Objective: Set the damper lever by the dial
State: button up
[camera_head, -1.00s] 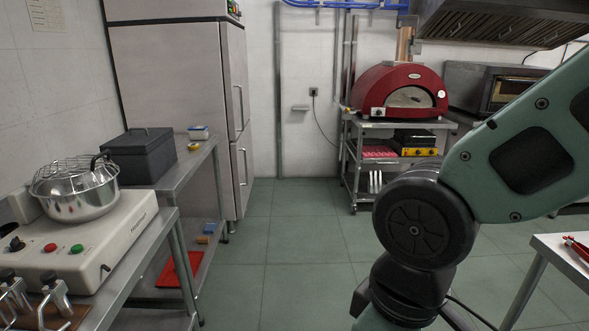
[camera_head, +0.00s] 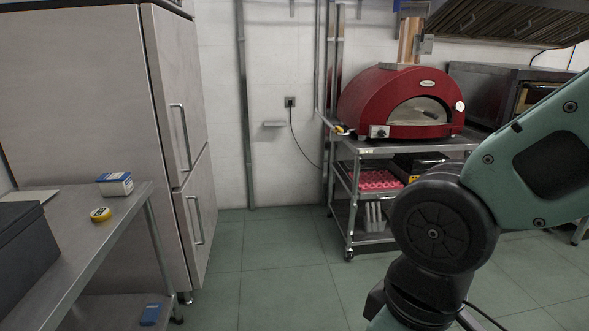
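A red domed oven (camera_head: 385,92) stands on a steel wheeled stand (camera_head: 365,148) at the back, right of centre. A small round white dial (camera_head: 460,106) is on its right front. A pale box with a dark knob (camera_head: 380,131) sits at its lower left front. A copper flue (camera_head: 408,42) rises from its top, with a small grey part (camera_head: 427,44) beside it; I cannot tell whether this is the damper lever. The dial's reading is too small to make out. My gripper is out of view; only my arm's links show at the right.
A tall steel fridge (camera_head: 85,100) stands at the left. In front of it a steel table (camera_head: 95,235) holds a blue-white box (camera_head: 115,184) and a yellow round item (camera_head: 101,214). A second oven (camera_head: 490,90) is at the right. Floor between is clear.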

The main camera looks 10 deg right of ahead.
aim_at(422, 39)
jog(key=i+z, duration=0.25)
jog(key=i, duration=0.4)
jog(key=i+j+z, duration=0.2)
jog(key=i, duration=0.4)
jog(key=i+j+z, duration=0.1)
jog(key=i+z, duration=0.15)
jog(key=i, duration=0.4)
jog(key=i+z, duration=0.3)
